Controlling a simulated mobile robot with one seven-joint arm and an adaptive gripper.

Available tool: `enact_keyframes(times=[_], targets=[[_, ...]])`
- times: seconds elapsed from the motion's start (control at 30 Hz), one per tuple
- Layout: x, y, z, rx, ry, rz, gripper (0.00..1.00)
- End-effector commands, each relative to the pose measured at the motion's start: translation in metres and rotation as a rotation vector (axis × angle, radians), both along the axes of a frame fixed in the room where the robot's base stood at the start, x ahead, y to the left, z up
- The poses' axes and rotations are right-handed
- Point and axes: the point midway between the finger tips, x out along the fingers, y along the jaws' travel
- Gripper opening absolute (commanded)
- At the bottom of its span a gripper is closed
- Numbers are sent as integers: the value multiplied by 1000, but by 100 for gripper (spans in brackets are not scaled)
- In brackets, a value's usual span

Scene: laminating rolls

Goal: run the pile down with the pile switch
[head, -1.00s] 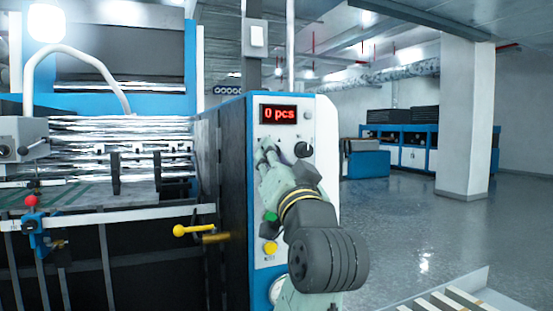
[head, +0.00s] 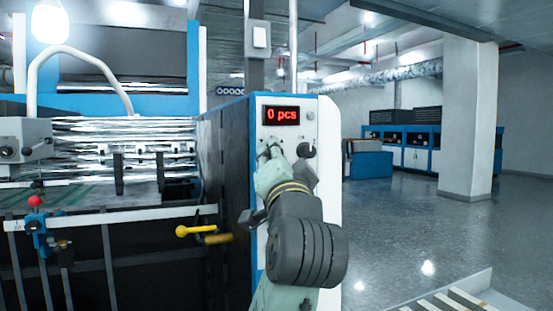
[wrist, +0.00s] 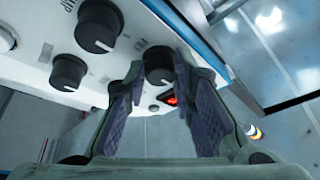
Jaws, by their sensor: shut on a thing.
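The control panel (head: 312,113) is the white front of a blue-edged machine cabinet, with a red display reading "0 pcs" (head: 281,115). My gripper (head: 270,152) is at the panel just below the display. In the wrist view its two fingers (wrist: 158,68) are closed on the sides of a dark round knob (wrist: 158,60). I cannot read that knob's label, so I cannot confirm from it that this is the pile switch. Two more dark knobs, one upper (wrist: 98,25) and one lower (wrist: 68,72), are left of the fingers. My arm hides the panel's lower part.
A dark knob (head: 305,150) is just right of my gripper. A yellow-tipped lever (head: 182,231) sticks out at the left, beside a white rail (head: 120,217). Open floor (head: 410,225) lies to the right, with a pillar (head: 468,120) beyond.

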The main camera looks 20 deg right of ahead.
Motion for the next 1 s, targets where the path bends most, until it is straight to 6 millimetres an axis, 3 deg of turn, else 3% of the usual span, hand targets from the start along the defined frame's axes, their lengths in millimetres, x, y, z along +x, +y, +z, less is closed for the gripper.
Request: enact_keyframes(times=[0.1,0.13,0.4,0.77,1.0], targets=[[0,0,0,0,-1,1,0],[0,0,0,0,-1,1,25],[0,0,0,-1,0,0,43],[-3,1,0,-1,-1,0,44],[-38,7,-11,-1,-4,-2,44]])
